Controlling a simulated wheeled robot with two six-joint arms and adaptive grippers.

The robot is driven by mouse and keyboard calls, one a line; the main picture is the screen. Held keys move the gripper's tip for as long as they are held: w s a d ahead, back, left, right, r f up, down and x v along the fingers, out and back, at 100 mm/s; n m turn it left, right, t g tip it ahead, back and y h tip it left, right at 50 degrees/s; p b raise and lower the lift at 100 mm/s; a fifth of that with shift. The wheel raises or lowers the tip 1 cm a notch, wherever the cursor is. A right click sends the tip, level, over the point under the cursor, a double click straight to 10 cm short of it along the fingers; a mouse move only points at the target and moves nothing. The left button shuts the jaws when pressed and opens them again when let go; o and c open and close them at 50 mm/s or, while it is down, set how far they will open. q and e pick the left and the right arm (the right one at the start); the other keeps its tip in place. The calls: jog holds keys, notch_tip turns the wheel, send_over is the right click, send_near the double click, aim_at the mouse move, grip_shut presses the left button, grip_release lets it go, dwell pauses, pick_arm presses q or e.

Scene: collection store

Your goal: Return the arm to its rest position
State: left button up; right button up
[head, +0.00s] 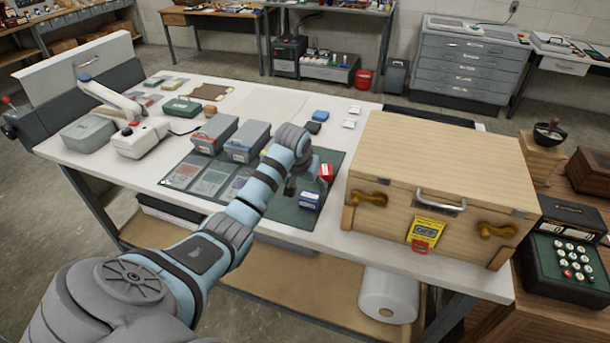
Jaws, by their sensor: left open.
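My left arm reaches in from the lower left over the white table (320,238). My left gripper (291,188) points down above the dark green mat (265,203); it is small and mostly hidden by the wrist, and it looks open with nothing seen in it. Beside it on the mat are a small blue box (309,200) and a red-and-white box (325,173). I cannot tell whether the fingers touch either one. My right gripper is not in view.
A large wooden case (440,170) with a metal handle stands right of the gripper. Two grey boxes, one (214,133) red-fronted and one (248,141) blue-fronted, stand left of the wrist. A white device (140,137) and pale green box (88,132) are further left.

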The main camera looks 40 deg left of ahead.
pick_arm(q)
jog(key=v, duration=0.4)
dwell(0.3)
